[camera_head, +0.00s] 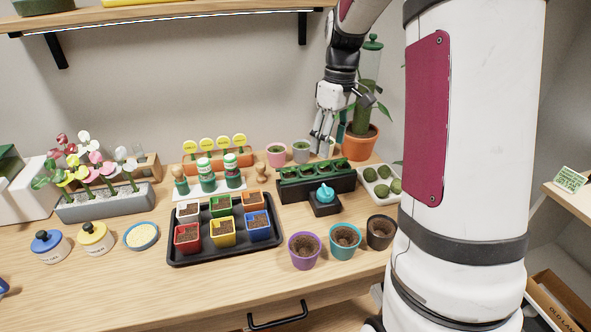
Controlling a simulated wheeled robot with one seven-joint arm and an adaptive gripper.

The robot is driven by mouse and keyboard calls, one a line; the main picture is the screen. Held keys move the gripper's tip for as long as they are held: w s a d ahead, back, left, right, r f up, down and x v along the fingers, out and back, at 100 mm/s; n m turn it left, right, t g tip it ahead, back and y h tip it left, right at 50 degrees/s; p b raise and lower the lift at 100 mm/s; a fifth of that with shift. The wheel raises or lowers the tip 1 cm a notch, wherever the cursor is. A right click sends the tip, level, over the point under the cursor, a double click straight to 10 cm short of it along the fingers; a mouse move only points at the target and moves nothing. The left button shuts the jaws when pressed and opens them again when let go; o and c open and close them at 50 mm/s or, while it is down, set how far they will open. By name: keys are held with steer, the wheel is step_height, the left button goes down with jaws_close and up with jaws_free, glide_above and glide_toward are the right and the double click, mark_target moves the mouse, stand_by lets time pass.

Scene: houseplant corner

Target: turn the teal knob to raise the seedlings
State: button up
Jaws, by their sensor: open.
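The teal knob (325,193) sits on top of a small black box (325,207) at the front of a long black planter (290,190). A row of green seedlings (315,170) shows along the planter's top. My gripper (322,150) is open and empty. It hangs fingers down in the picture above and behind the knob, apart from it, near the planter's back edge.
A black tray (185,254) with several coloured pots lies left of the knob. Purple (304,253), teal (345,243) and black (380,235) pots stand in front. A white dish (378,174) with green balls and a tall plant in an orange pot (358,143) are at right.

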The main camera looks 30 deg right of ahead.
mark_target(327, 188)
step_height(327, 188, down, 15)
steer(key=shift+r, duration=0.1)
stand_by(0.5)
steer(key=shift+c, duration=0.6)
steer(key=c, duration=1.1)
